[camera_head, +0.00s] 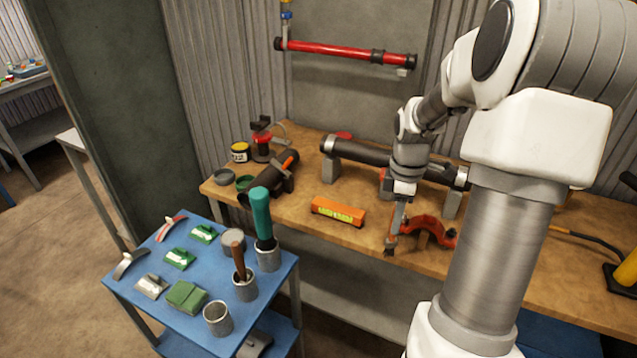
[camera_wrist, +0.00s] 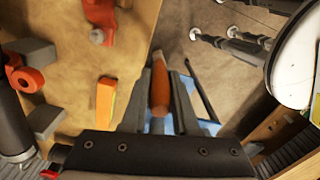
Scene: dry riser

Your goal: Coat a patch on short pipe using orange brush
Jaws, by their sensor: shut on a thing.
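My gripper (camera_head: 397,218) is over the front edge of the workbench. In the wrist view, my gripper (camera_wrist: 160,108) is shut on the orange handle of a brush (camera_wrist: 159,85). In the head view, a dark tip of the brush (camera_head: 389,251) seems to show below the fingers; most of it is hidden. The short pipe (camera_head: 262,177) is dark and lies tilted on a support at the left of the bench, with an orange strip on its top. My gripper is well to the right of it and apart from it.
An orange level (camera_head: 338,212) lies mid-bench. A long dark pipe (camera_head: 360,153) rests on blocks behind it. A red curved tool (camera_head: 430,228) is beside my gripper. A blue cart (camera_head: 190,330) holds cups, a teal-handled brush (camera_head: 262,215) and green pads. An open tin (camera_head: 223,177) stands left.

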